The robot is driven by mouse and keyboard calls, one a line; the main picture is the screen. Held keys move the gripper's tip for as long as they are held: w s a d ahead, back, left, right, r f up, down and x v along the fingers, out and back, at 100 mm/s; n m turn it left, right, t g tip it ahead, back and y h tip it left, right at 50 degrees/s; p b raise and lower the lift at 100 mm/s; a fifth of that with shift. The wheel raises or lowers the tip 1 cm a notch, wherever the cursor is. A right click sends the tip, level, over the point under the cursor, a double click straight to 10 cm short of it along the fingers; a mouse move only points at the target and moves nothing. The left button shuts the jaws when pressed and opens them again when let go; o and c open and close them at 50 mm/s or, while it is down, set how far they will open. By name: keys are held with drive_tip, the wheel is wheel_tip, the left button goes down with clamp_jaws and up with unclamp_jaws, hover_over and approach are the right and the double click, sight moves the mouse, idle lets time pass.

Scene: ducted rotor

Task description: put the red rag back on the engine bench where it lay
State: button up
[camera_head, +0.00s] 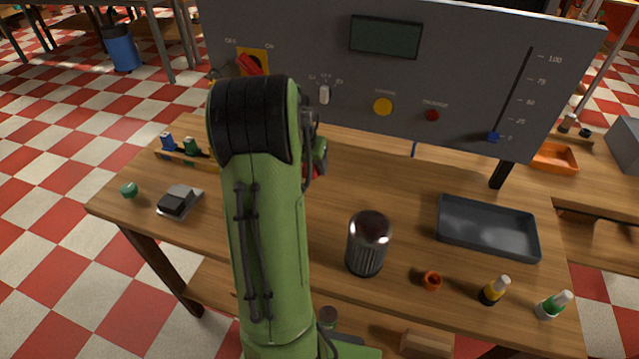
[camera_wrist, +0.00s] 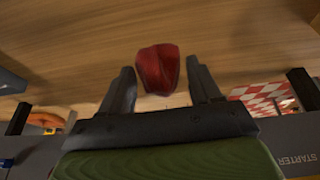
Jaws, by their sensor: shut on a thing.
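The red rag (camera_wrist: 158,70) shows in the wrist view as a bunched dark red piece between the fingertips of my gripper (camera_wrist: 160,82). My gripper is shut on it. Bare wood lies behind the rag in that view; I cannot tell the gap between them. In the head view my green arm stands in front and hides most of my gripper and the rag. The wooden engine bench (camera_head: 405,190) spreads below and around my arm.
A grey control panel (camera_head: 450,80) stands along the bench's back.

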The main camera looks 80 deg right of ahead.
sight(312, 189)
wheel_tip(312, 189, down, 7)
drive_tip(key=shift+r+b, duration=0.15)
drive_tip(key=shift+b, duration=0.6)
drive_tip(key=o, duration=1.1)
drive_tip(key=p+v, duration=0.2)
drive_tip(key=v, duration=1)
drive_tip(key=shift+p, duration=0.4)
